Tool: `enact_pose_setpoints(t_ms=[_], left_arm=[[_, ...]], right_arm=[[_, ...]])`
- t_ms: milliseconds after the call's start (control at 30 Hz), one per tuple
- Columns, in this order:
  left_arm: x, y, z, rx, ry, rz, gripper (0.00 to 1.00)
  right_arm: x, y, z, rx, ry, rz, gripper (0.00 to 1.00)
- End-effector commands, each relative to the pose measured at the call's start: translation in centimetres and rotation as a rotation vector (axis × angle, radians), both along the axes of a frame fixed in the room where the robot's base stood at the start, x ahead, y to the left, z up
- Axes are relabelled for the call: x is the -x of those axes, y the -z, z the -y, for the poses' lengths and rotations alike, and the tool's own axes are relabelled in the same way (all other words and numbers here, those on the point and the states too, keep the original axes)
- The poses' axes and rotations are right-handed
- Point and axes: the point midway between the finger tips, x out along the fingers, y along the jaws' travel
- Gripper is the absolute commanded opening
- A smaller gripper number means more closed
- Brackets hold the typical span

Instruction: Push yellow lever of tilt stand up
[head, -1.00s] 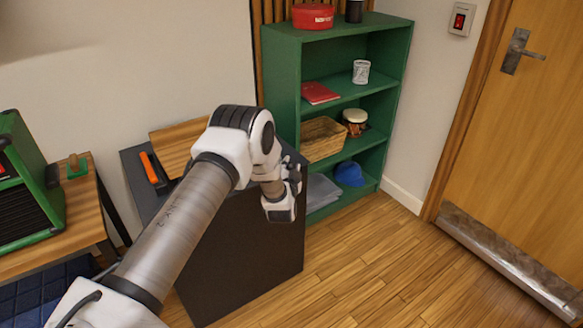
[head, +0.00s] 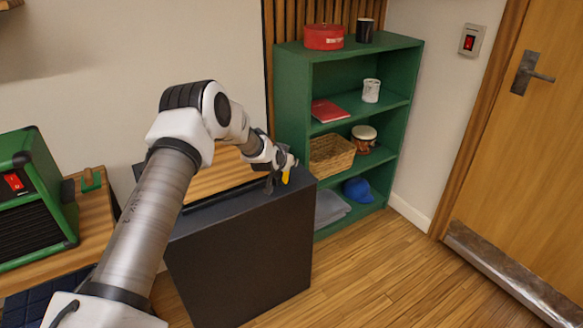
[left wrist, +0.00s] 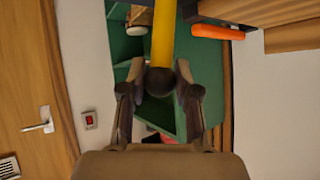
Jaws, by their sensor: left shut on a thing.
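The yellow lever (head: 286,175) of the tilt stand shows at the right end of the dark cabinet's top in the head view. In the left wrist view the lever (left wrist: 163,35) is a yellow bar ending in a black ball knob (left wrist: 160,80). My left gripper (head: 280,180) is at the lever, its fingers (left wrist: 160,95) closed around the knob end. The tilt stand's wooden board (head: 218,178) lies behind my arm, partly hidden by it. My right gripper is in neither view.
The dark cabinet (head: 240,255) stands below the stand. A green shelf (head: 293,110) with several items is behind it to the right. A green amp (head: 40,205) is at the left. An orange object (left wrist: 217,32) shows in the wrist view. Floor at right is clear.

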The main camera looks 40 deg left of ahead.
Motion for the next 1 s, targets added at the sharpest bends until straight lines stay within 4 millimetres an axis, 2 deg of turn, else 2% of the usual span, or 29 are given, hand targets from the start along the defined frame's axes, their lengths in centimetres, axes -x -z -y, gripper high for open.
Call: enact_pose_setpoints(t_ms=[300,900,933,967,1000], left_arm=[[-0.5,-0.4,-1.1,-0.004,-0.001,0.005,0.0],[-0.6,-0.4,-1.4,-0.004,-0.001,0.007,0.0],[-0.6,-0.4,-1.4,-0.004,-0.002,0.007,0.41],[-0.6,-0.4,-1.4,-0.004,-0.002,0.007,0.52],[-0.6,-0.4,-1.4,-0.004,-0.001,0.006,0.57]], right_arm=[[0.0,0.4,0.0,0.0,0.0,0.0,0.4],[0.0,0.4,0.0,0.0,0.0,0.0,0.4],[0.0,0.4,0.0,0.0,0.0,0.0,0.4],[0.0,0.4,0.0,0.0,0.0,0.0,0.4],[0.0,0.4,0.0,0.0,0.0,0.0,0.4]])
